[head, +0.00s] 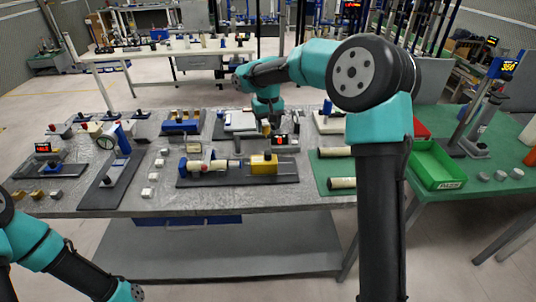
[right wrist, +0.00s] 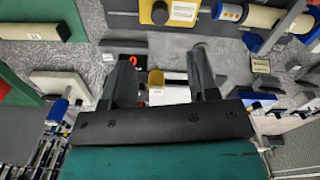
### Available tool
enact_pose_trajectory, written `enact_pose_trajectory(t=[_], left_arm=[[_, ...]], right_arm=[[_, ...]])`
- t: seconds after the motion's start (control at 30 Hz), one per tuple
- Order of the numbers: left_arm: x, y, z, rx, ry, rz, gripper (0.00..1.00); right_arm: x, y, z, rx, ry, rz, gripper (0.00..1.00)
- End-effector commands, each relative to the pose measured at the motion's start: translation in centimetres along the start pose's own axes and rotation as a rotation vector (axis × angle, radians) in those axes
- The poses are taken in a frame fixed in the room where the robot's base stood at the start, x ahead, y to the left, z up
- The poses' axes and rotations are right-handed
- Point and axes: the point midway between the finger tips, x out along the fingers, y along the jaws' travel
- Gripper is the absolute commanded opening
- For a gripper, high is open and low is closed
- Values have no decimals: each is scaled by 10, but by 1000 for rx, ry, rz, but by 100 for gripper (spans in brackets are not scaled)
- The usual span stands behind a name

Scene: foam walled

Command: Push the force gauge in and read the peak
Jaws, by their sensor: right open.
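A yellow block (head: 263,163) with a dark knob sits at the right end of a dark base plate (head: 225,181) on the grey table. A pale cylinder with blue and red parts (head: 208,166) lies in line with it on the same plate. Just behind is a small black unit with a red display (head: 280,140). My right gripper (head: 268,128) is above the table beside this unit. In the right wrist view the gripper (right wrist: 162,62) is open, with a small yellow-and-white piece (right wrist: 156,82) showing between the fingers. I cannot tell which item is the force gauge. My left gripper is out of view.
A green tray (head: 438,165) stands on the green table at right. Pale cylinders (head: 342,183) lie on a green mat. An upright blue device (head: 122,138) stands at left, with small white blocks (head: 153,178) near it. Other fixtures crowd the table's back.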

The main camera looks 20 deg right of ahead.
Motion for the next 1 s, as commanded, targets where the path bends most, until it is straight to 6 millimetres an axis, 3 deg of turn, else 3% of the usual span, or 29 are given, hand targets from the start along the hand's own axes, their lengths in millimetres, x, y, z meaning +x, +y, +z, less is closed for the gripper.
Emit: enact_pose_trajectory(t=[0.6, 0.8, 1.0], left_arm=[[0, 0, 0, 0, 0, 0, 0], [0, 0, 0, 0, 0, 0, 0], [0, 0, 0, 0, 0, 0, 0]], right_arm=[[106, 0, 1, 0, -4, 1, 54], [125, 0, 0, 0, -1, 0, 54], [129, 0, 0, 0, 0, 0, 54]])
